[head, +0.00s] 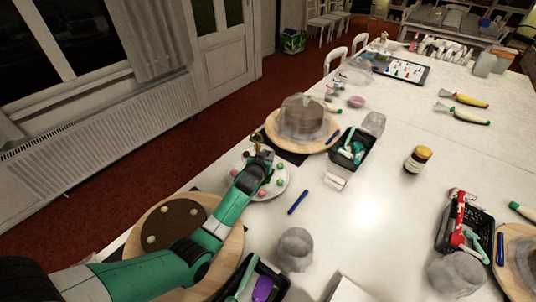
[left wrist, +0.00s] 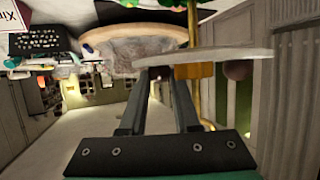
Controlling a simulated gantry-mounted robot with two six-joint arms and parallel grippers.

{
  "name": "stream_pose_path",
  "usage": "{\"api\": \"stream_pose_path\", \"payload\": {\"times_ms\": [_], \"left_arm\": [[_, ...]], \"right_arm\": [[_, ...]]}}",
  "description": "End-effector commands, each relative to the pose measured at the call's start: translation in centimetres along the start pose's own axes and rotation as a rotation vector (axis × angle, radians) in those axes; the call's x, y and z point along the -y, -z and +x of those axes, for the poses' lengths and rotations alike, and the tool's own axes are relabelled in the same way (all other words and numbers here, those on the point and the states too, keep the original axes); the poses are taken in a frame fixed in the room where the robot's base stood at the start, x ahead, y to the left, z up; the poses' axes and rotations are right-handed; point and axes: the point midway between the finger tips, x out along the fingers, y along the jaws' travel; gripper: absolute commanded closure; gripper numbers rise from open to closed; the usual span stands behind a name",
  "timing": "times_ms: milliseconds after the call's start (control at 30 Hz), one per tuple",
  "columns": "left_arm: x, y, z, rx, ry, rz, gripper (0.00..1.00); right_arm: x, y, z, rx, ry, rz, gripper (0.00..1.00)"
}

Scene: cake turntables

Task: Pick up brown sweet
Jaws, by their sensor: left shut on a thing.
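My left gripper (head: 257,157) is over the white plate (head: 270,191) of small sweets in the head view. In the left wrist view my left gripper (left wrist: 161,76) is shut on a small dark brown sweet (left wrist: 160,72), mostly hidden by the fingertips. The plate (left wrist: 225,54) shows edge-on in that upside-down view, close to the fingertips. Another brownish round sweet (left wrist: 237,70) sits at the plate. Pink and green sweets (head: 280,167) lie on the plate in the head view. My right gripper is not in view.
A round wooden board with a brown cake (head: 165,215) lies under my left arm. A covered cake on a wooden turntable (head: 301,118) stands beyond the plate. A black tray of tools (head: 352,147) and a blue pen-like tool (head: 298,201) are to the right.

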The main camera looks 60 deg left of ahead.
Motion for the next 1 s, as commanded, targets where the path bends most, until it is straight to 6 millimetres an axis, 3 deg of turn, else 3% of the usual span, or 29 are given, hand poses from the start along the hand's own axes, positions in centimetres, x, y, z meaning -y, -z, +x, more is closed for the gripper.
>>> {"api": "stream_pose_path", "payload": {"times_ms": [167,400,467,567,800,1000], "left_arm": [[0.0,0.7,-0.3,-0.002,0.0,0.0,1.0],[0.0,3.9,-1.5,-0.003,0.001,-0.002,1.0],[0.0,3.0,-2.5,0.002,0.0,0.001,1.0],[0.0,2.2,-4.6,0.002,0.0,0.001,1.0],[-0.1,-1.0,-12.0,0.004,-0.002,0.003,1.0],[-0.1,-3.0,-16.3,0.002,-0.002,0.002,1.0]], "right_arm": [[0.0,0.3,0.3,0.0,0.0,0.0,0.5],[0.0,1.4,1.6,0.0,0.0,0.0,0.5],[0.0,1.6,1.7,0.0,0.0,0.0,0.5],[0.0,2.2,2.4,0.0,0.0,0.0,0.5],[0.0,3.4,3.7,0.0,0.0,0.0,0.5],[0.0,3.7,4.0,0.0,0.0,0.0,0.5]]}}
